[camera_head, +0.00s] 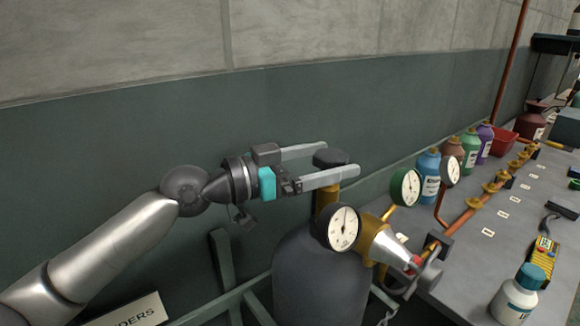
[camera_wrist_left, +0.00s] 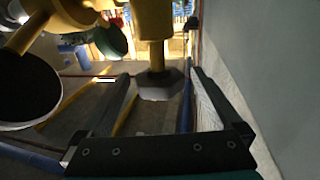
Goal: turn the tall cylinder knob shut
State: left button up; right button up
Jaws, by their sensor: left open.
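The tall cylinder (camera_head: 325,280) is a dark grey tank below my left gripper, with a brass neck (camera_head: 327,197) on top. Its dark knob (camera_head: 330,157) caps the neck. My left gripper (camera_head: 341,160) is open, coming in level from the left, with its two pale fingers on either side of the knob. In the left wrist view the faceted knob (camera_wrist_left: 158,84) shows between the spread finger ends, with a gap visible on each side. Part of the knob is hidden behind the nearer finger in the head view. My right gripper does not show.
A white gauge (camera_head: 343,228) and a brass and silver fitting (camera_head: 385,247) sit beside the neck. More gauges (camera_head: 406,187) stand to the right. The workbench (camera_head: 480,262) holds several coloured bottles, a yellow meter (camera_head: 543,258) and a white bottle (camera_head: 516,296). A wall stands behind.

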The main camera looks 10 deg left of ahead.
pick_arm(q)
jog(key=b+v, duration=0.3)
jog(key=v, duration=0.7)
jog(key=shift+s+a, duration=0.2)
jog(key=shift+a, duration=0.1)
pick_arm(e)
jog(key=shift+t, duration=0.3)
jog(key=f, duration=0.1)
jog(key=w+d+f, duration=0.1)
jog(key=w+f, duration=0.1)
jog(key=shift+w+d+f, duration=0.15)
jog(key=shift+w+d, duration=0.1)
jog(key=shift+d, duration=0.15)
